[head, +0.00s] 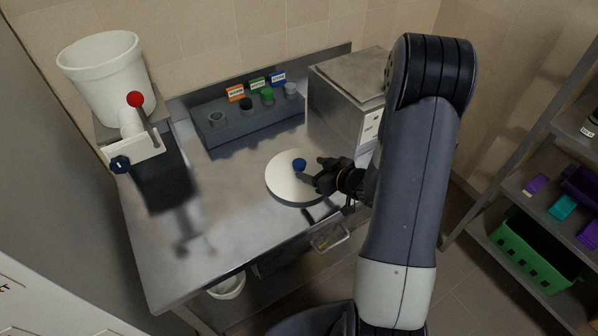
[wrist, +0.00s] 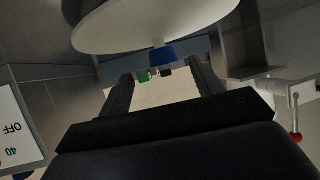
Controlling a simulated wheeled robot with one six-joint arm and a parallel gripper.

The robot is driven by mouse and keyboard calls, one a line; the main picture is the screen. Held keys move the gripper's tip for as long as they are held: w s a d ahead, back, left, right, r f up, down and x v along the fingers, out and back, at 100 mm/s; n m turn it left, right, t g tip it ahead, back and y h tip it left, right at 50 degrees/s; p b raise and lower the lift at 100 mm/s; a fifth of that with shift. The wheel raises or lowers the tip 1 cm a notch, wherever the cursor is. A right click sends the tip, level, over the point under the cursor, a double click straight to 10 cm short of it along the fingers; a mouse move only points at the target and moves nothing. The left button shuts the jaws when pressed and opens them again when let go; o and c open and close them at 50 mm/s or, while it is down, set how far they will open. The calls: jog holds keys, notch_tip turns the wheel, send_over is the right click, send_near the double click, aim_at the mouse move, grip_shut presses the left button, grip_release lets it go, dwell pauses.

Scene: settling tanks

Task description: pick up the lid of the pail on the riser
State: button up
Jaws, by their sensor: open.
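A round white lid (head: 283,192) with a blue knob (head: 299,164) shows low over the steel bench; what lies under it is hidden. A white pail (head: 104,85) stands on a raised stand at the back left, its top apparently uncovered. My gripper (head: 313,175) is open and empty, just right of the knob in the head view. In the wrist view, which looks upside down, the lid (wrist: 130,25) fills the top and its knob (wrist: 161,54) lies between the lines of my two fingers, near the tips. I cannot tell whether they touch.
A rack (head: 230,128) with small containers and orange, green and blue labels stands at the back. A steel box (head: 337,108) is behind my gripper. A valve with a red-balled lever (head: 135,99) is by the pail. The bench's front left is mostly clear.

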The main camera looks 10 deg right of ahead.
aim_at(300, 164)
jog(key=shift+a+r+p+x, duration=0.15)
jog(key=shift+p+x, duration=0.15)
jog(key=shift+x, duration=1.2)
jog(key=shift+a+r+p+x, duration=0.15)
jog(key=shift+p+x, duration=0.15)
jog(key=shift+x, duration=1.2)
jog(key=c, duration=1.1)
